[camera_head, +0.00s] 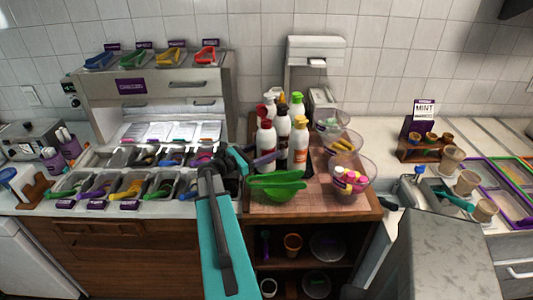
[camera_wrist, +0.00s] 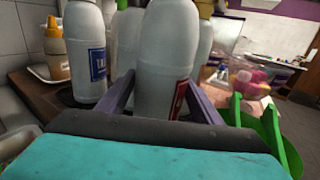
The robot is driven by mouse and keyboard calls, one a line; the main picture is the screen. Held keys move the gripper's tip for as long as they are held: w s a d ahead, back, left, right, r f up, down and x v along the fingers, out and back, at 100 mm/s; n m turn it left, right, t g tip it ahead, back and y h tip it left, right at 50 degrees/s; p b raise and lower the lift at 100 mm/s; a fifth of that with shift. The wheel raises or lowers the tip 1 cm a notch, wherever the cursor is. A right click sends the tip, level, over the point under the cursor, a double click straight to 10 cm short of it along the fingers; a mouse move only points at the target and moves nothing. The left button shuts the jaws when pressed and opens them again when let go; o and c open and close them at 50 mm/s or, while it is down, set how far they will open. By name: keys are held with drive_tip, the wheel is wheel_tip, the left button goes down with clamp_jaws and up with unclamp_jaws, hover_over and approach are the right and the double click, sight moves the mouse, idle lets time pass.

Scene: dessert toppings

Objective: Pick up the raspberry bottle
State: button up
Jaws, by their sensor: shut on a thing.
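The raspberry bottle, white with a red cap and a red label, stands upright at the front left of a bottle cluster in the head view (camera_head: 266,138). In the wrist view its white body (camera_wrist: 166,55) fills the middle, with the red label at its right side; its top is cut off. My gripper (camera_head: 265,158) reaches it from the left in the head view. In the wrist view my gripper (camera_wrist: 160,102) has a purple finger on each side of the bottle and is shut on it. I cannot tell whether its base touches the counter.
Other white bottles (camera_head: 300,145) crowd behind and right of it. A green bowl-like item (camera_head: 277,187) lies in front. Clear bowls with toppings (camera_head: 352,178) stand at the right. Topping trays (camera_head: 130,187) fill the left counter.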

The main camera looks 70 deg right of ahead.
sight(260, 130)
drive_tip(key=shift+r+b, duration=1.25)
drive_tip(key=shift+r, duration=3.6)
drive_tip(key=o, duration=0.5)
drive_tip(key=c, duration=0.5)
drive_tip(key=shift+r, duration=0.1)
drive_tip(key=shift+r+p, duration=2.75)
drive_tip(key=shift+r, duration=0.7)
